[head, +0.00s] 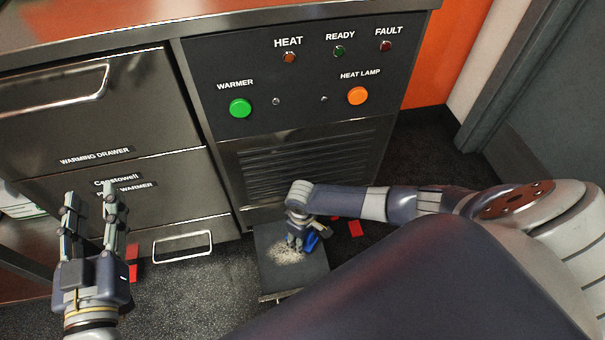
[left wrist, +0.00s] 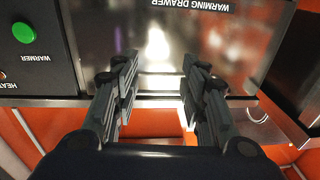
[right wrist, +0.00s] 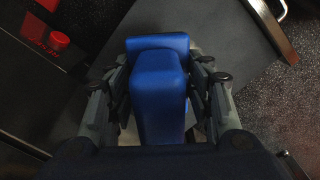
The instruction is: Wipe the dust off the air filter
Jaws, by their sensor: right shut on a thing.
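The air filter appears to be the dark flat panel (head: 288,280) low in front of the louvred grille, with a handle at its front edge; it also shows as a grey slab in the right wrist view (right wrist: 222,25). A patch of pale dust (head: 286,253) lies on it, left of my right gripper. My right gripper (head: 298,243) points down over the panel, shut on a blue wiping tool (right wrist: 160,90). Its blue end (head: 312,241) shows in the head view; whether it touches the panel is hidden. My left gripper (head: 92,200) is open and empty before the drawers.
The louvred grille (head: 300,170) sits below a control panel with a green warmer button (head: 240,108) and an orange heat lamp button (head: 358,96). A drawer handle (head: 182,246) juts out left of the filter.

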